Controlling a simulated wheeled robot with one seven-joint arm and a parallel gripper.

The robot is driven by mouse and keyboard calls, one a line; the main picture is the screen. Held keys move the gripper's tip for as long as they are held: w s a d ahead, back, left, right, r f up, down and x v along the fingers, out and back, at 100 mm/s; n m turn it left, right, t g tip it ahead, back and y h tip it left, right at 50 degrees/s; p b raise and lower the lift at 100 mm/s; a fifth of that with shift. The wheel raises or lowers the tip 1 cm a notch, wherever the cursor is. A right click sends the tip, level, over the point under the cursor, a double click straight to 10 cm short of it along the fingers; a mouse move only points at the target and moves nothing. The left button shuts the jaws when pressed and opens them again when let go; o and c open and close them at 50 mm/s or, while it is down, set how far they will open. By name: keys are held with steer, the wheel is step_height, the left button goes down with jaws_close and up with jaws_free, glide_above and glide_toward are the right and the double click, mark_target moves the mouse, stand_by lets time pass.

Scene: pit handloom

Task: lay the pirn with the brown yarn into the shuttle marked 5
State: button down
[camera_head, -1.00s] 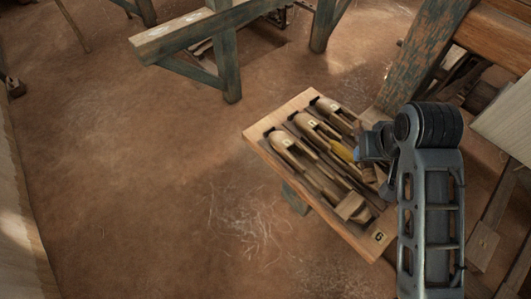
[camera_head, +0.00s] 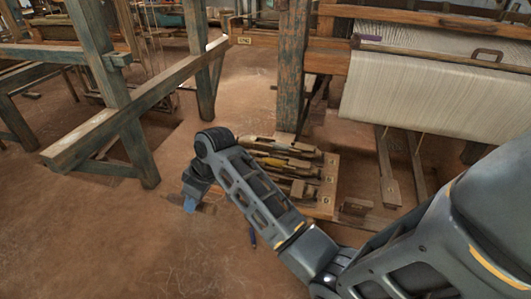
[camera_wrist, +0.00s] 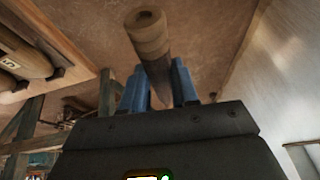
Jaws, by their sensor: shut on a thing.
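My gripper (camera_head: 190,204) hangs at the left of the shuttle board (camera_head: 325,202) in the head view, its blue fingertips pointing down. In the wrist view my gripper (camera_wrist: 158,85) is shut on a pirn (camera_wrist: 148,35), whose ringed wooden butt points towards the top. The pirn's middle is darker brown, partly hidden between the fingers. A wooden shuttle (camera_wrist: 25,50) with a small label that seems to read 5 shows at the upper left of the wrist view, apart from the pirn. In the head view the shuttles (camera_head: 290,148) on the board are partly hidden by my arm.
A blue-green wooden frame (camera_head: 120,125) stands at the left. A loom post (camera_head: 293,70) rises behind the board, with pale cloth (camera_head: 430,95) at the right.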

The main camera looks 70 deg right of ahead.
steer(key=s+d+y+p, duration=0.1)
steer(key=s+d, duration=0.3)
steer(key=d, duration=0.4)
steer(key=s+d+r+p, duration=0.1)
steer(key=s+d, duration=0.4)
steer(key=d, duration=0.2)
steer(key=s+d+y+p, duration=0.15)
steer(key=s+d, duration=0.25)
steer(key=d, duration=0.4)
steer(key=shift+h, duration=0.45)
steer(key=shift+a+f+b, duration=0.2)
steer(key=shift+f+b, duration=2.35)
steer(key=shift+f, duration=1.45)
steer(key=c, duration=0.8)
jaws_free()
steer(key=shift+r, duration=0.1)
